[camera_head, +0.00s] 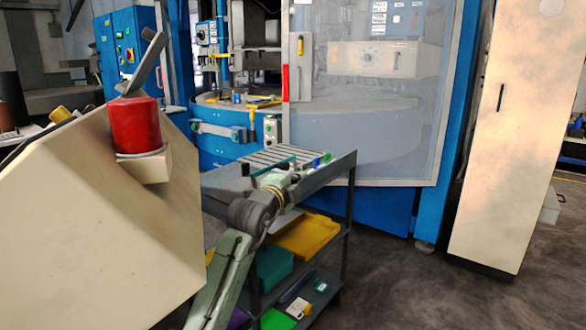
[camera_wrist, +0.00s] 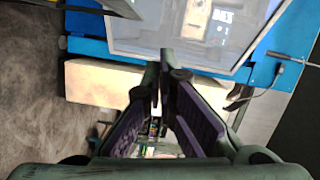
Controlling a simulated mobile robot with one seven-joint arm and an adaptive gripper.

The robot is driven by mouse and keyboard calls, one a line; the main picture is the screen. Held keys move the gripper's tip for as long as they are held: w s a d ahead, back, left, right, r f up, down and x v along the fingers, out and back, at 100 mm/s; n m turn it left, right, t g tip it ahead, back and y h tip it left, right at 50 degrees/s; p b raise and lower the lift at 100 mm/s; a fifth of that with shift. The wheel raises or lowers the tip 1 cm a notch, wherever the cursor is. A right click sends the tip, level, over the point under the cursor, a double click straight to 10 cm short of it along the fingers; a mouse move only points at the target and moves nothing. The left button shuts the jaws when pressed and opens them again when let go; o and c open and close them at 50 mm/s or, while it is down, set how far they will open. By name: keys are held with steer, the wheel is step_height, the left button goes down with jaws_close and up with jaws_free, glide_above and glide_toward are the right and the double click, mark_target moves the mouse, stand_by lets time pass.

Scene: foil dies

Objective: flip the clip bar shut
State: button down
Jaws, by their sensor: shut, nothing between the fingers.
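A grey metal bar (camera_head: 145,65), which looks like the clip bar, stands up tilted above a red roll (camera_head: 136,124) in the head view. The roll sits on a small beige block on the slanted face of a large beige housing (camera_head: 90,215). The bar leans to the upper right, raised off the roll. My gripper (camera_wrist: 160,72) shows in the wrist view with its purple-padded fingers meeting at the tips, holding nothing. In the head view my arm reaches over the cart, well right of the bar; its fingertips are hard to make out. I cannot identify the bar in the wrist view.
A dark grey cart (camera_head: 335,172) with slats and small coloured parts on top stands under my arm. Its lower shelves hold a yellow tray (camera_head: 305,237) and other bins. A blue machine (camera_head: 447,150) with a clear guard stands behind.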

steer(key=w+p, duration=0.3)
steer(key=w, duration=0.5)
steer(key=shift+a+f, duration=0.45)
steer(key=shift+w+a+r+n, duration=0.2)
steer(key=shift+a+r+n, duration=0.05)
steer(key=shift+a+n, duration=0.1)
